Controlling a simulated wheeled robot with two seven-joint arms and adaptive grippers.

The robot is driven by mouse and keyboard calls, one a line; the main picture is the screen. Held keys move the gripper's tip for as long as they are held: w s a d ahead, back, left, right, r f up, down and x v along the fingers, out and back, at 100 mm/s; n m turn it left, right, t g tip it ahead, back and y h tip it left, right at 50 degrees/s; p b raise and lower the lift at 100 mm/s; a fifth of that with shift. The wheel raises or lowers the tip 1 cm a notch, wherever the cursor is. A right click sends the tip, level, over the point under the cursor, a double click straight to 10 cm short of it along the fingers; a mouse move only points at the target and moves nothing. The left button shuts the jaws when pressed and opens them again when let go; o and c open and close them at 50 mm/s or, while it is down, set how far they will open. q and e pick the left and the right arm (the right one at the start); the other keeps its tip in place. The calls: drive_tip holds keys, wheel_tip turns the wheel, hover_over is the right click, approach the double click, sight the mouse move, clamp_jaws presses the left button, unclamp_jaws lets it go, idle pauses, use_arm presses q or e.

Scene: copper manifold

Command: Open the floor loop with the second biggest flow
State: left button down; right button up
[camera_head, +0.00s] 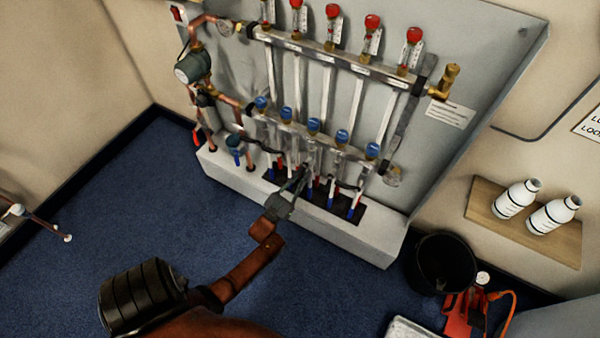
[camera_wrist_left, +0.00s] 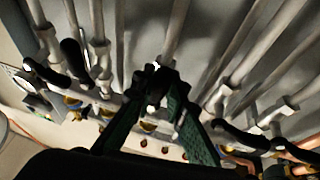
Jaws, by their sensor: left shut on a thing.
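The copper and steel manifold hangs on a grey back panel (camera_head: 480,75). Its upper bar (camera_head: 345,62) carries several red-capped flow meters (camera_head: 372,22), with readings too small to make out. Its lower bar (camera_head: 300,131) carries several blue caps (camera_head: 314,125), with valves and pipes below. My left gripper (camera_head: 301,178) is below the middle blue cap, among the pipe ends. In the left wrist view its green fingers (camera_wrist_left: 158,82) close on a small dark part that looks like a valve lever, mostly hidden by the fingers. Other black levers (camera_wrist_left: 73,57) sit beside it. My right gripper is out of view.
A white plinth (camera_head: 375,241) runs under the pipes. A black bucket (camera_head: 442,262) and a red tool (camera_head: 464,314) stand at the right. Two white bottles (camera_head: 517,199) sit on a wooden shelf (camera_head: 483,200).

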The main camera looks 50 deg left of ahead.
use_arm(q)
drive_tip(key=shift+d+n+y, duration=0.2)
drive_tip(key=shift+n+y, duration=0.2)
drive_tip(key=shift+n, duration=0.2)
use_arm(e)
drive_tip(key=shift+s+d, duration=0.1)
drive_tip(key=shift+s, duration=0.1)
use_arm(q)
drive_tip(key=shift+f, duration=0.1)
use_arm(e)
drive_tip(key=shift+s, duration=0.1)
use_arm(q)
drive_tip(key=c, duration=1.9)
unclamp_jaws()
drive_tip(key=shift+w, duration=0.1)
drive_tip(key=v, duration=1.2)
